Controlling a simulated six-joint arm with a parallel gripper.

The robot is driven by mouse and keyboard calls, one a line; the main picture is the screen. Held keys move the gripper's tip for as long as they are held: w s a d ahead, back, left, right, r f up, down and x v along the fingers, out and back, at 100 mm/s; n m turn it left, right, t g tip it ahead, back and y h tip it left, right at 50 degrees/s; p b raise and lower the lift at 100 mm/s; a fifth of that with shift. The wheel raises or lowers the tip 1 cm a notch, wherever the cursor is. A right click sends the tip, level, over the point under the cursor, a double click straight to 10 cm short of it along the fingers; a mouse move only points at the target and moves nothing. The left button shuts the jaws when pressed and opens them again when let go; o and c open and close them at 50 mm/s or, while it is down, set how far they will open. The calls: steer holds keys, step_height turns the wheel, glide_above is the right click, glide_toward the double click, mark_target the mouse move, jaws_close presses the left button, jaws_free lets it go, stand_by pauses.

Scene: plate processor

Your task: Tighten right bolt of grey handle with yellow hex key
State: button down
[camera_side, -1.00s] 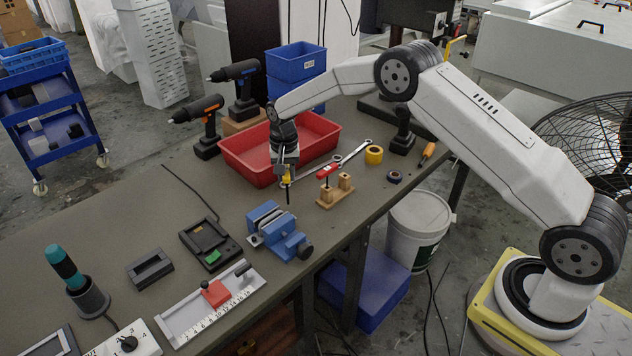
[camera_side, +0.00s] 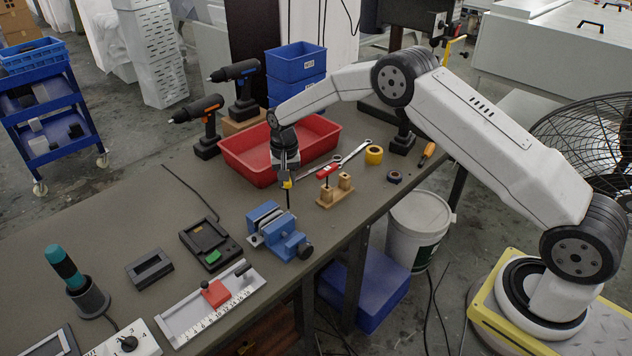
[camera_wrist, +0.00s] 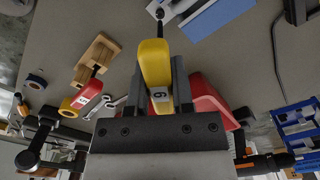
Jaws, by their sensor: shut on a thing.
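My gripper (camera_side: 287,178) is shut on the yellow hex key (camera_wrist: 155,62), which carries a label with a digit. A dark grey rectangular frame (camera_side: 150,268), possibly the grey handle, lies on the bench at the left, away from my gripper. Its bolts are too small to make out.
A blue vise (camera_side: 279,231) stands in front of my gripper. A wooden holder (camera_side: 335,191) with a red-handled tool is to its right. A red tray (camera_side: 250,163) is behind. A ruler fixture (camera_side: 215,305) lies front left.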

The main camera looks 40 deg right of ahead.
steer(key=shift+f, duration=0.8)
steer(key=shift+f, duration=0.35)
stand_by(0.7)
steer(key=shift+m, duration=1)
steer(key=shift+m, duration=1)
steer(key=shift+m, duration=0.3)
steer(key=shift+m, duration=0.8)
